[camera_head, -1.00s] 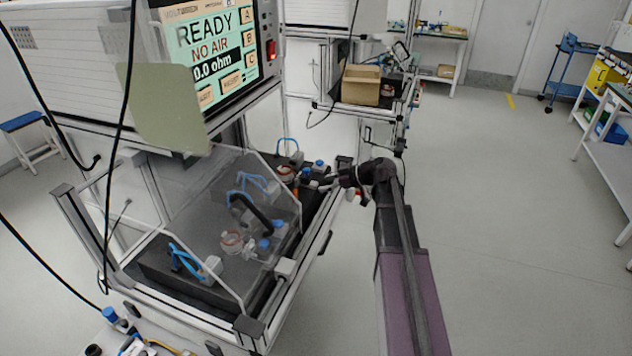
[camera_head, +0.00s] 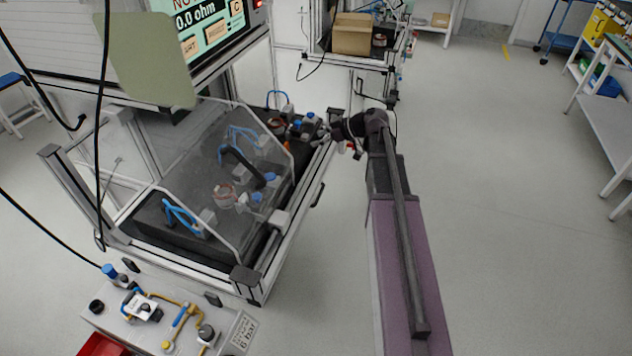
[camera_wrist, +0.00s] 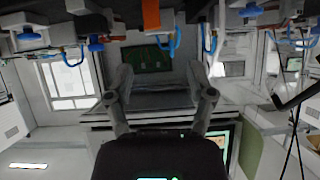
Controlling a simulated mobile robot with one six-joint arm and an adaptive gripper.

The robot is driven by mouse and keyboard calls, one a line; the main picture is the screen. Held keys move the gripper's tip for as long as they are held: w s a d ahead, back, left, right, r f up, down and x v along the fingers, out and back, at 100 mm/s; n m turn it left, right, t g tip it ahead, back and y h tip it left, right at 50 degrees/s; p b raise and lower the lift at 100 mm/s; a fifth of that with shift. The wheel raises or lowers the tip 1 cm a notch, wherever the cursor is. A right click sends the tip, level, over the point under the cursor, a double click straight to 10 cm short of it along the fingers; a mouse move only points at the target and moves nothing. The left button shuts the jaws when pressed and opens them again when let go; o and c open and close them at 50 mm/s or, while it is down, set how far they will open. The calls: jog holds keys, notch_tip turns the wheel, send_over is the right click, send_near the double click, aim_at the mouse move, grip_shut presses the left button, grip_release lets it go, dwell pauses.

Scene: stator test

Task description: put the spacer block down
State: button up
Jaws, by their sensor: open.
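My gripper (camera_wrist: 158,70) is open in the wrist view, its two fingers spread wide with nothing visible between the tips. In the head view my gripper (camera_head: 326,135) is small and dark, at the right edge of the test bench (camera_head: 262,262), beside the far fixture (camera_head: 278,126). I cannot single out a spacer block for certain in either view. An orange piece (camera_wrist: 150,14) shows at the top of the wrist view, beyond the fingertips and apart from them. Where the block rests is hidden or too small to tell.
A clear guard (camera_head: 262,150) covers the near fixture. A tester with a screen (camera_head: 205,30) stands above the bench. A valve panel (camera_head: 235,335) with a red bin (camera_head: 100,345) is at lower left. A cardboard box (camera_head: 352,34) sits behind.

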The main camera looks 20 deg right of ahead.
jog(key=s+a+f+m+g+h, duration=0.2)
jog(key=s+f+m+h, duration=0.1)
jog(key=s, duration=0.4)
jog(key=s+a+f+m+g+h, duration=0.2)
jog(key=s+a+f+m+h, duration=0.1)
jog(key=s, duration=0.4)
jog(key=s+a+f+m+g+h, duration=0.2)
jog(key=s+a+f+m+h, duration=0.1)
jog(key=s, duration=0.4)
jog(key=shift+s+a+m+g+h, duration=0.2)
jog(key=shift+s+m+g+h, duration=0.15)
jog(key=shift+m, duration=0.45)
jog(key=shift+r, duration=0.1)
notch_tip(320, 180, up, 16)
jog(key=p, duration=1.6)
jog(key=shift+f, duration=0.2)
jog(key=shift+c, duration=0.2)
